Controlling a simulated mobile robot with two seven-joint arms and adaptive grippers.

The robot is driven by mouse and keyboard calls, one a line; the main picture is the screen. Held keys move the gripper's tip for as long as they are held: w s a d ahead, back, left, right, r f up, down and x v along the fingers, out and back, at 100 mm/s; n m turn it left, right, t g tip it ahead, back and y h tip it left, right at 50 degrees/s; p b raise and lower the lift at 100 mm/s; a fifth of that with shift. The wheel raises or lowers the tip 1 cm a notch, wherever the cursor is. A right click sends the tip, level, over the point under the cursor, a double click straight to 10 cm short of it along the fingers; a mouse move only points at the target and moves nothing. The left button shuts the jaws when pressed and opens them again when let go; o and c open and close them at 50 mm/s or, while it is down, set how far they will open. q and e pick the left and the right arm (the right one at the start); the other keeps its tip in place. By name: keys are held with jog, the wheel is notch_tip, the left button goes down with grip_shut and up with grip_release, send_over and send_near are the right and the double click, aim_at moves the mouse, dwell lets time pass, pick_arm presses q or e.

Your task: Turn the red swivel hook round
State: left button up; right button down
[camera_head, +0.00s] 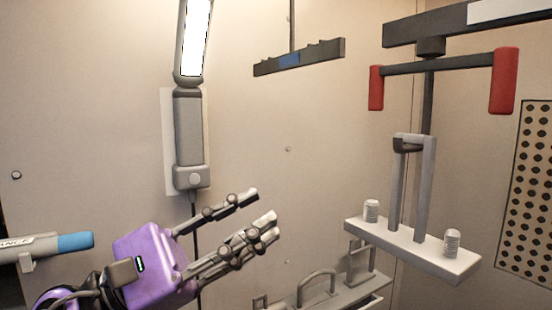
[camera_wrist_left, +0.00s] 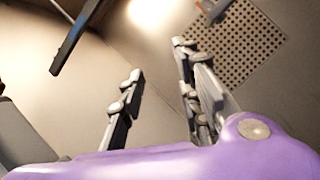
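The red swivel hook hangs under a dark overhead rail at the upper right of the head view. It is a dark crossbar (camera_head: 455,64) with a red grip (camera_head: 376,88) at its left end and another red grip (camera_head: 502,80) at its right end. A dark rod below it carries a grey forked hanger (camera_head: 425,190) with a white plate (camera_head: 410,249). My left gripper (camera_head: 263,208) is purple with grey fingers, at the lower left of the hook and well apart from it. Its fingers are spread and empty, as the left wrist view (camera_wrist_left: 155,75) also shows. My right gripper is not in view.
A lamp (camera_head: 188,125) is on the back wall above my left gripper. A dark bar (camera_head: 300,57) hangs left of the hook. A light rack with handles (camera_head: 318,289) stands low in the middle. A perforated panel (camera_head: 525,190) is at the right. Open space lies between gripper and hook.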

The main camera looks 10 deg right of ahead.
pick_arm(q)
jog(key=s+d+r+m+g+y+b, duration=0.35)
jog(key=s+r+m, duration=0.3)
jog(key=m, duration=0.95)
jog(key=m+t+y+b, duration=0.2)
jog(key=m+t, duration=0.4)
jog(key=m, duration=0.4)
send_near(372, 96)
jog(key=p+x, duration=0.1)
jog(key=x, duration=0.9)
jog(key=shift+w+d, duration=0.15)
jog(key=shift+d, duration=0.15)
jog(key=c, duration=0.7)
